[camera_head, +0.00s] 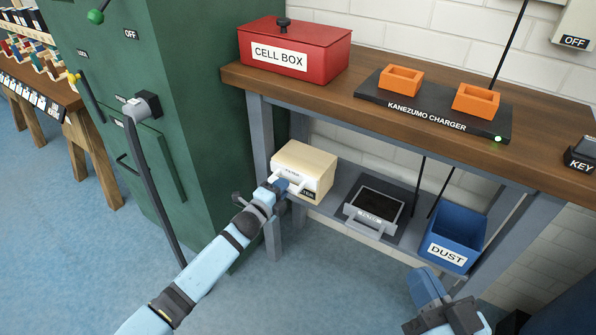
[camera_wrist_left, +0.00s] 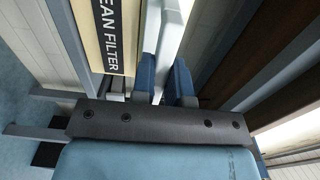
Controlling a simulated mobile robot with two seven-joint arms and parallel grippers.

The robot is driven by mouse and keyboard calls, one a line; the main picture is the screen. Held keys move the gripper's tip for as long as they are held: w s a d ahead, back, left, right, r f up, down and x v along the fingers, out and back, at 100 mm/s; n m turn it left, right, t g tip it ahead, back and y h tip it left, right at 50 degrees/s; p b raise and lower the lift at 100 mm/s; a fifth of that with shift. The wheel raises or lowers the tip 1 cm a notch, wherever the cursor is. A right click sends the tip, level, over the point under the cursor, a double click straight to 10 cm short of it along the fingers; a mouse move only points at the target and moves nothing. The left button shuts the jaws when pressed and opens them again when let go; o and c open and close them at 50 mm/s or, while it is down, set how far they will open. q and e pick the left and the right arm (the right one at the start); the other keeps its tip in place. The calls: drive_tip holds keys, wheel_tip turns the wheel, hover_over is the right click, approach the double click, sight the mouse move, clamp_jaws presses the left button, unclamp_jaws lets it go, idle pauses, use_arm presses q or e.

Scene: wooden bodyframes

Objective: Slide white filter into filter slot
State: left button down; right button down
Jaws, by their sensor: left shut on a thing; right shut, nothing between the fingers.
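A cream box (camera_head: 306,161) stands on the lower shelf with a black label on its front. In the left wrist view the label (camera_wrist_left: 108,35) partly reads "EAN FILTER". A white part with a bar-like handle (camera_head: 291,179) shows at the box front. My left gripper (camera_head: 277,184) is at this front, shut on the white part (camera_wrist_left: 166,55), which passes between its fingers in the wrist view. How much of the white part is inside the box is hidden. My right gripper (camera_head: 462,318) is low at the right, shut and empty. I cannot identify the filter slot for certain.
A grey tray (camera_head: 370,222) with a dark inside and a front handle sits right of the box. A blue dust bin (camera_head: 452,236) stands further right. The wooden tabletop (camera_head: 350,97) is above, with a table leg near my left gripper. A green cabinet (camera_head: 185,90) with levers stands left.

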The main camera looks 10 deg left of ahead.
use_arm(q)
drive_tip(key=shift+s+a+p, duration=0.25)
drive_tip(key=shift+s+p, duration=0.2)
drive_tip(key=shift+s, duration=0.2)
idle(0.3)
drive_tip(key=p+v, duration=0.4)
drive_tip(key=v, duration=0.7)
drive_tip(key=shift+s+p, duration=0.35)
idle(1.0)
drive_tip(key=shift+a+r, duration=0.1)
drive_tip(key=shift+r, duration=0.05)
